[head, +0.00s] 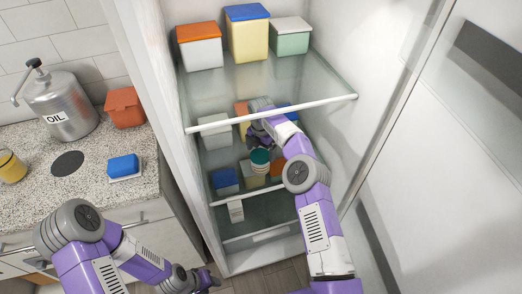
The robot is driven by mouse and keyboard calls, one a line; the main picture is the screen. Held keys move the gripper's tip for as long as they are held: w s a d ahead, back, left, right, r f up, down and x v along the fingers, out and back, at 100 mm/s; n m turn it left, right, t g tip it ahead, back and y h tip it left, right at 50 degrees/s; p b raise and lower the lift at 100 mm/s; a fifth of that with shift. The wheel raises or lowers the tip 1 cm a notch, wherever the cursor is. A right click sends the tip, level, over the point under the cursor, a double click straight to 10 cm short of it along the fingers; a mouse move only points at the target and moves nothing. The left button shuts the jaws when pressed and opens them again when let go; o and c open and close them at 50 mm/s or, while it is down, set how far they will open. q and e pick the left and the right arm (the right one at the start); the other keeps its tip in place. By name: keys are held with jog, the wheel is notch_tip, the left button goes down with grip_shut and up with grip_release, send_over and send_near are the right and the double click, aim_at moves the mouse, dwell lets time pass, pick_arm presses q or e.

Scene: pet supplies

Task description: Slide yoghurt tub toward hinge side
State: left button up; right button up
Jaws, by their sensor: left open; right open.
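A small tub with a teal upper part and a white band (260,160), which looks like the yoghurt tub, is inside the open fridge below the top shelf. My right gripper (258,142) reaches into the fridge just above and behind the tub. It is open; its fingers are small and partly hidden by my arm, and I cannot tell whether they touch the tub. My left gripper (208,282) is open and empty, low in front of the fridge's left side.
Lidded containers, orange (199,46), blue (247,33) and green (290,36), stand on the top shelf (270,114). A white box (215,131) and blue box (225,179) are left of the tub. The fridge door (460,150) stands open at right. A counter (100,160) is at left.

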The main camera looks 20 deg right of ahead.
notch_tip(320, 180, down, 8)
jog(key=b, duration=0.2)
jog(key=shift+r+b, duration=0.15)
jog(key=shift+b, duration=0.15)
pick_arm(q)
notch_tip(320, 180, down, 3)
jog(key=shift+r, duration=0.2)
